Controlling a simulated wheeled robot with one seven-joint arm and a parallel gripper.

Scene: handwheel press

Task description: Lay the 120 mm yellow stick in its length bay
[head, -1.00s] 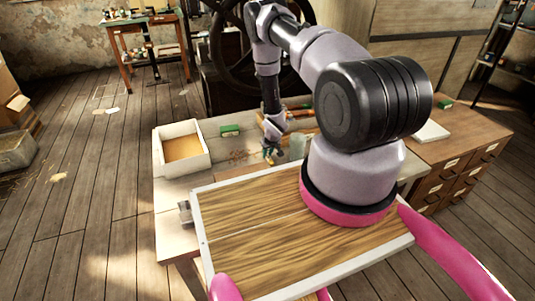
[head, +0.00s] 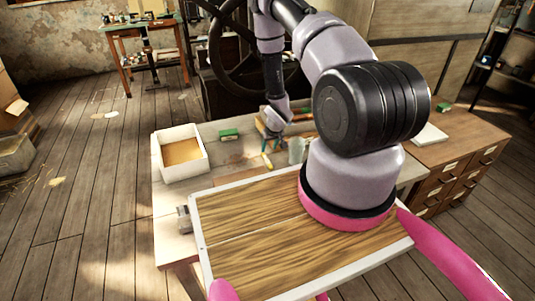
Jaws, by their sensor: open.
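My gripper (head: 267,158) is small and far off in the head view, pointing down over the workbench beyond my own wooden deck. Its jaws are open, with thin coloured fingers. I cannot make out the 120 mm yellow stick for certain; any stick at the fingers is too small to tell from them. An orange-brown wooden piece (head: 262,126) shows just behind the gripper, partly hidden by my wrist. I cannot tell whether it has the length bays.
A white open box (head: 204,160) with an orange-brown floor stands at the bench's left. A green block (head: 229,134) lies behind, and a greyish cup-like object (head: 297,150) stands right of the gripper. A dark handwheel (head: 222,60) stands behind the bench. My arm hides the bench's right part.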

